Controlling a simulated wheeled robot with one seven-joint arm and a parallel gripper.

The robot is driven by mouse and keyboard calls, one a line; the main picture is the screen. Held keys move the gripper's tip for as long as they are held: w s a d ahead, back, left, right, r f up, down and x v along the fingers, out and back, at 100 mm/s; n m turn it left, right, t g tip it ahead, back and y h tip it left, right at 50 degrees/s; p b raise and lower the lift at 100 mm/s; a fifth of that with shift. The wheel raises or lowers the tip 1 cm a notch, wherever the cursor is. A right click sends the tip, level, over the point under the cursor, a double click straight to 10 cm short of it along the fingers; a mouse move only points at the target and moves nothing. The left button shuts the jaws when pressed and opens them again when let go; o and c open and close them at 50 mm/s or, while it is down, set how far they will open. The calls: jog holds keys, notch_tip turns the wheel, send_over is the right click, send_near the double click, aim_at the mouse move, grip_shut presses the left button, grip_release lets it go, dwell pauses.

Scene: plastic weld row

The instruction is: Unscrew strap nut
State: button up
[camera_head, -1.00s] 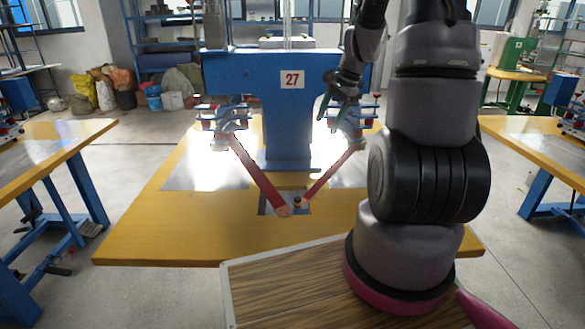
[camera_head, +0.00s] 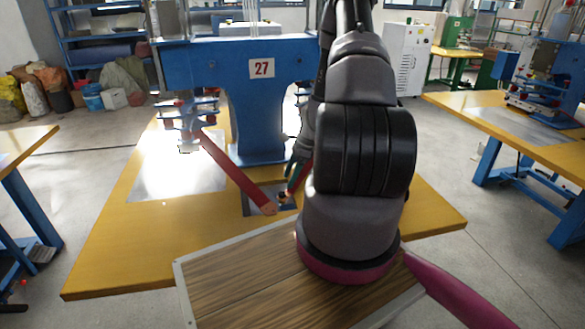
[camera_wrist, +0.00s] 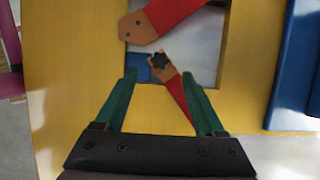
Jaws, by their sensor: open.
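The strap nut (camera_wrist: 159,60) is a small dark lobed knob on the tan end of a red strap (camera_wrist: 178,103) in the wrist view. It also shows as a small dark spot in the head view (camera_head: 283,197). A second red strap (camera_head: 232,170) ends in a tan tip beside it, and in the wrist view this tip (camera_wrist: 137,27) lies apart from the nut. My gripper (camera_wrist: 160,77) is open and empty. Its green fingertips lie to either side of the nut in the picture; the height gap is unclear. The gripper (camera_head: 296,170) is partly hidden by my arm in the head view.
The straps come from the blue machine marked 27 (camera_head: 255,110) on a yellow table (camera_head: 120,255). A rectangular opening (camera_wrist: 205,45) lies under the strap ends. The blue column stands close behind. Other worktables stand left and right.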

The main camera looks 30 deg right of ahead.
aim_at(282, 194)
jog(key=x, duration=0.6)
jog(key=shift+a+f, duration=0.15)
jog(key=shift+f, duration=0.1)
